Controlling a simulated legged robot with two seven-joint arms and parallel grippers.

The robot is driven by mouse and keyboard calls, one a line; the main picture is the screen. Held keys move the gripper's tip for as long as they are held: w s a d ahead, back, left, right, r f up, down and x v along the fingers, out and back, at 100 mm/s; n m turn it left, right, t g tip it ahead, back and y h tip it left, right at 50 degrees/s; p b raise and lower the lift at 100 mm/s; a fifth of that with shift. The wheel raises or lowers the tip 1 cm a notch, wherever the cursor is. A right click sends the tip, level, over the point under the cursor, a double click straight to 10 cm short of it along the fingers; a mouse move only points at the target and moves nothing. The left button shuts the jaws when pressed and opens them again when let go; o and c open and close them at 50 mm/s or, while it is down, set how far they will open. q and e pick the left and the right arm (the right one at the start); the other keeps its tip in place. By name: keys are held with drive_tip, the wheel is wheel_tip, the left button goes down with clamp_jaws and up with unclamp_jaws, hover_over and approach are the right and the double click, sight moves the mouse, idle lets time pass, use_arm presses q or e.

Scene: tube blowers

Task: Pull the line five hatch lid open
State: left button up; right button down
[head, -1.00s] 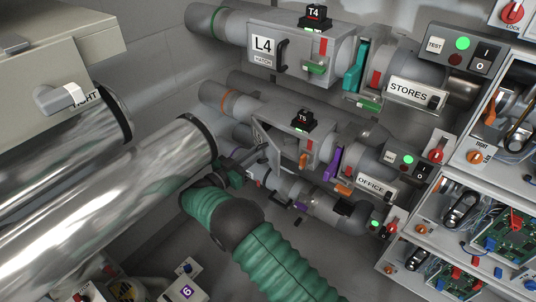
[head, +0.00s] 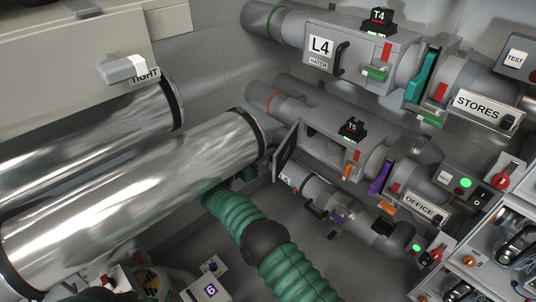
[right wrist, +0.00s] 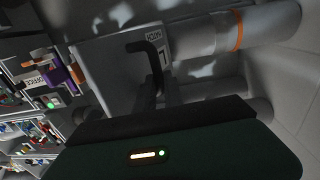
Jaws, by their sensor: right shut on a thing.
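The line five hatch lid (head: 287,150) stands swung out at the left end of the grey line five box (head: 330,140), which carries the black T5 unit (head: 351,129). The box's front opening shows beside the lid. In the right wrist view, the lid's black handle (right wrist: 150,58) is close ahead, beside a partly hidden white hatch label (right wrist: 155,42). My right gripper (right wrist: 160,95) is shut on this handle. In the head view, my right gripper (head: 270,158) is mostly hidden behind the shiny pipe's end. My left gripper is not in view.
The large shiny pipe (head: 135,200) lies close on the left. The line four box (head: 350,55), with its hatch shut, is above. The lower L6 line (head: 310,185) runs just beneath. The OFFICE blower (head: 425,205) is to the right. Floor shows below.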

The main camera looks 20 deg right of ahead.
drive_tip(key=shift+w+d+r, duration=0.15)
drive_tip(key=shift+d+r, duration=0.15)
drive_tip(key=shift+r, duration=0.1)
drive_tip(key=c, duration=1.6)
unclamp_jaws()
drive_tip(key=shift+o, duration=0.7)
drive_tip(key=shift+d+f, duration=0.1)
drive_tip(key=b+v, duration=0.2)
drive_tip(key=v, duration=1)
drive_tip(key=shift+f+b, duration=0.35)
drive_tip(key=shift+f, duration=0.05)
